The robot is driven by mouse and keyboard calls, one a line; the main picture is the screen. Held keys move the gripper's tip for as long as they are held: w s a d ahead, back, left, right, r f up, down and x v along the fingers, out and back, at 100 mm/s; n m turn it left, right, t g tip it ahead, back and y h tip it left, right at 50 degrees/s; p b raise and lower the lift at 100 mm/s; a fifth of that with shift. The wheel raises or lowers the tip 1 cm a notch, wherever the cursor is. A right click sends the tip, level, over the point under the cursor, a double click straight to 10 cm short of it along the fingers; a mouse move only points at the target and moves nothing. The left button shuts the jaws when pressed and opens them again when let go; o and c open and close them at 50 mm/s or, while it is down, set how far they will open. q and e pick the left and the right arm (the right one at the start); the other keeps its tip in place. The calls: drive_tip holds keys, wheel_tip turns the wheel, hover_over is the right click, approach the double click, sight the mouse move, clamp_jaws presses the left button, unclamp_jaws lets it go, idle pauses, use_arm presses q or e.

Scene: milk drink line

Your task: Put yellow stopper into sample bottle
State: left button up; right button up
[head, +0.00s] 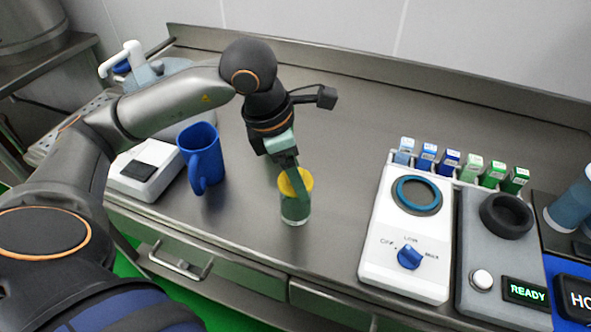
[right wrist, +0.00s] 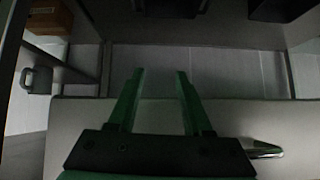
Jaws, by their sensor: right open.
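The yellow stopper (head: 284,183) shows at the mouth of the clear sample bottle (head: 295,210), which holds something green and stands upright near the front edge of the counter. My left gripper (head: 298,187) points down at the stopper, its dark green fingers close together and closed on it. They cover its middle, so I cannot tell how deep the stopper sits in the bottle. My right gripper (right wrist: 158,75) is open and empty in the right wrist view, its green fingers apart; it is outside the head view.
A blue jug (head: 203,153) stands left of the bottle, beside a white scale (head: 147,172). A white dial device (head: 405,240) and a grey READY device (head: 485,255) stand right, with several small cartons (head: 450,160) behind. The counter between bottle and dial device is clear.

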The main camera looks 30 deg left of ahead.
use_arm(q)
drive_tip(key=shift+f+b, duration=0.2)
drive_tip(key=shift+b, duration=0.35)
idle(0.8)
drive_tip(key=o, duration=1.5)
drive_tip(key=shift+c, duration=0.2)
drive_tip(key=shift+r+p, duration=2.6)
drive_tip(key=shift+r, duration=0.95)
clamp_jaws()
